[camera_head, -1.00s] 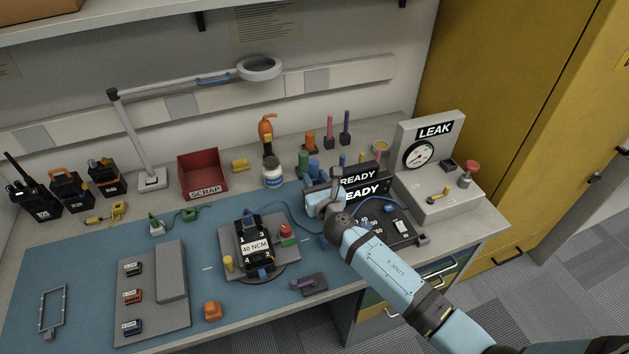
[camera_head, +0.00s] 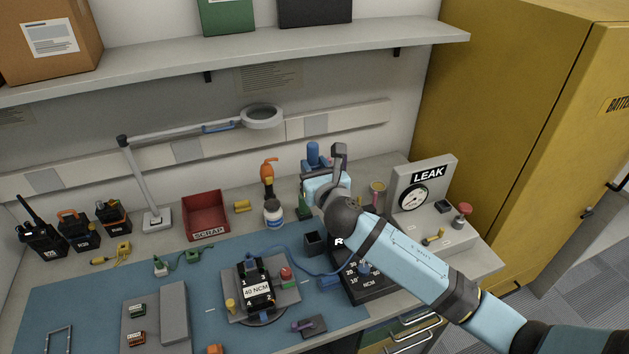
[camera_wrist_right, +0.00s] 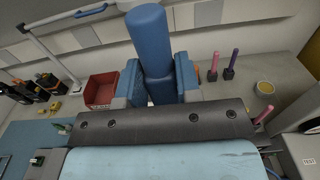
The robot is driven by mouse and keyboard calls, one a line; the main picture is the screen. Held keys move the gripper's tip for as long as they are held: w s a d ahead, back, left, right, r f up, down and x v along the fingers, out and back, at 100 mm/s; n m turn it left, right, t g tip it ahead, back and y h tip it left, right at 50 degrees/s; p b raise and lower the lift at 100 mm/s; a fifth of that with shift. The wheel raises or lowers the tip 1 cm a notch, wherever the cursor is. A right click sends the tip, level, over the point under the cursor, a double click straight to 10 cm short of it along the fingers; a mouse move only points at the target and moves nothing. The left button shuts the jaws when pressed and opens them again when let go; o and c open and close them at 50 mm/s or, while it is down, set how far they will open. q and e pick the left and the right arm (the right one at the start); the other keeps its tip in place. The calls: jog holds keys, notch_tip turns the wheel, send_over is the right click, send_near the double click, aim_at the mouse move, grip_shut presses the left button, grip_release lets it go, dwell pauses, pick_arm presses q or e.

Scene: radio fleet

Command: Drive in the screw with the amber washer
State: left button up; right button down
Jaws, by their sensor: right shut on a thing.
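My right gripper (camera_head: 316,174) is shut on a blue cylindrical tool handle (camera_head: 313,153), held upright above the back of the bench. In the right wrist view the handle (camera_wrist_right: 149,45) stands between the two blue fingers (camera_wrist_right: 158,85); its lower end is hidden. A black radio unit (camera_head: 257,285) labelled "40 NCM" sits in a grey fixture (camera_head: 285,297) on the blue mat. Screws and an amber washer are too small to make out. A black control box (camera_head: 365,285) with a blue knob is partly behind my right arm. My left gripper is not in view.
An empty-looking black holder (camera_head: 315,243) stands below my right gripper. The LEAK gauge unit (camera_head: 425,205) is at right. A shelf (camera_head: 240,65) spans above.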

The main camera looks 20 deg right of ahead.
jog(key=shift+r, duration=0.35)
jog(key=shift+p, duration=0.45)
